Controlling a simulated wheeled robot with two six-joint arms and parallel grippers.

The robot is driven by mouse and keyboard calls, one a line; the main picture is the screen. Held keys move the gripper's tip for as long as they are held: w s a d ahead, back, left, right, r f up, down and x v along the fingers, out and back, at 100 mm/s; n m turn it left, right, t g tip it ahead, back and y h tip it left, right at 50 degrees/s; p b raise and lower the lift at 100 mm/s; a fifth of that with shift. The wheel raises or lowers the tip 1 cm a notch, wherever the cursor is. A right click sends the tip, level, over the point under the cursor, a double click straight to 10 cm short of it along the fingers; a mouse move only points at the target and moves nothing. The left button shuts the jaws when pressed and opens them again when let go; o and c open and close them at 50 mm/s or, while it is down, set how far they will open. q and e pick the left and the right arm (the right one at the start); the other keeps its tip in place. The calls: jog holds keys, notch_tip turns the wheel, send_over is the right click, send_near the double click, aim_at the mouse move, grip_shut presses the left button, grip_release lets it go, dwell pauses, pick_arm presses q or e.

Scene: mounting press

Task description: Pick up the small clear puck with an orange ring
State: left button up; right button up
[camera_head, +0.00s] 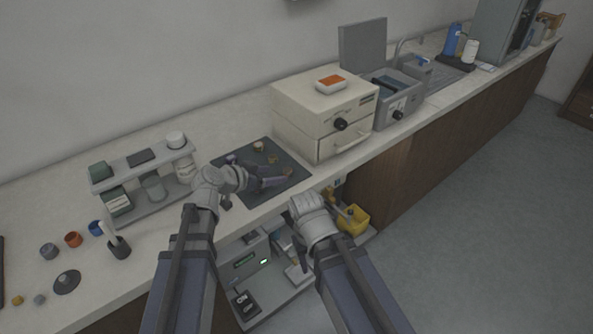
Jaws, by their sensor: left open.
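Several small pucks lie on a dark mat (228,159) on the counter. One pale, brownish puck (258,147) is near the back of the mat, another (273,160) is near its middle, and a third (288,171) is toward the right. They are too small to tell which is clear with an orange ring. My left gripper (268,183) is open and empty over the front of the mat, its fingers pointing right, close to the right-hand puck.
A cream box oven (296,129) with an orange-and-white item (331,84) on top stands right of the mat. A grey machine (399,100) is beyond it. A small rack (155,205) with containers stands left. A yellow bin (354,220) sits on a low shelf below the counter.

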aim_at(287, 170)
pick_arm(q)
jog(key=shift+w+a+r, duration=0.2)
jog(key=shift+w+r, duration=0.05)
jog(key=shift+w, duration=0.2)
jog(key=shift+b+x, duration=0.6)
jog(key=shift+x, duration=0.45)
jog(key=shift+w+d+f, duration=0.15)
jog(key=shift+f, duration=0.05)
jog(key=b+x, duration=0.1)
jog(key=x, duration=0.1)
jog(key=b+x, duration=0.2)
jog(key=shift+w+f, duration=0.15)
jog(key=shift+f, duration=0.35)
jog(key=shift+w+d+f, duration=0.1)
jog(key=shift+w+d, duration=0.05)
jog(key=shift+w, duration=0.05)
jog(key=shift+c, duration=0.4)
grip_shut()
